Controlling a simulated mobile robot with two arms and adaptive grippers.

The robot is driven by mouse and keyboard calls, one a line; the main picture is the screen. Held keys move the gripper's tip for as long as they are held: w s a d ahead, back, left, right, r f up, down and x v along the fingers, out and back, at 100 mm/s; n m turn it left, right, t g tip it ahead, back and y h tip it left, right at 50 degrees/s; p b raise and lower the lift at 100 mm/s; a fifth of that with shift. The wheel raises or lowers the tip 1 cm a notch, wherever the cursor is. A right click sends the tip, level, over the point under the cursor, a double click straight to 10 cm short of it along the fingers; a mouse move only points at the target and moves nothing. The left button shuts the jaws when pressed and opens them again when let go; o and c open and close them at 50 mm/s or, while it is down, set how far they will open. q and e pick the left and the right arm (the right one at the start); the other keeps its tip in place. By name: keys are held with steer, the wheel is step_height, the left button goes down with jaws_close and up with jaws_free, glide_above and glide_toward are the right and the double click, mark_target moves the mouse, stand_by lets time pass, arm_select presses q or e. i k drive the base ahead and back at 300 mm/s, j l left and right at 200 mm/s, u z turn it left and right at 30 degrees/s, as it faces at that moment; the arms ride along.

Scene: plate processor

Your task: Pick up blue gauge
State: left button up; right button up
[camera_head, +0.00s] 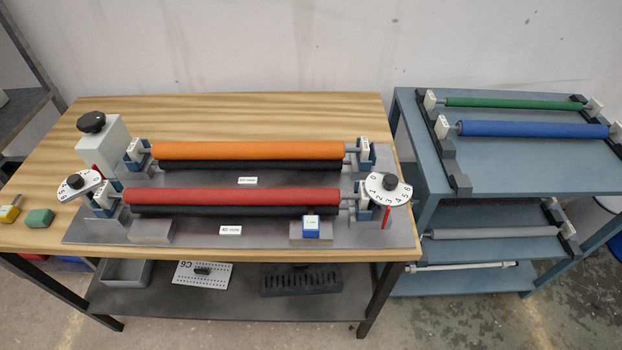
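A small blue block with a white top (311,229), which looks like the blue gauge, is on a grey pad (297,240) at the front right of the plate processor. It sits just in front of the red roller (230,197) and the black roller below that. I cannot tell whether it touches the rollers. Neither of my grippers shows in the head view.
An orange roller (250,151) lies behind the red one. White dials (390,188) and (78,185) flank the rollers. A green block (39,218) lies at the table's left front. A blue-grey rack (480,170) with green and blue rollers stands right.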

mark_target(310, 222)
steer(key=z, duration=0.55)
steer(key=k+j+z, duration=0.15)
steer(key=z, duration=0.2)
steer(key=k+j+z, duration=0.2)
steer(key=z, duration=0.2)
steer(key=k+j+z, duration=0.2)
steer(key=z, duration=0.15)
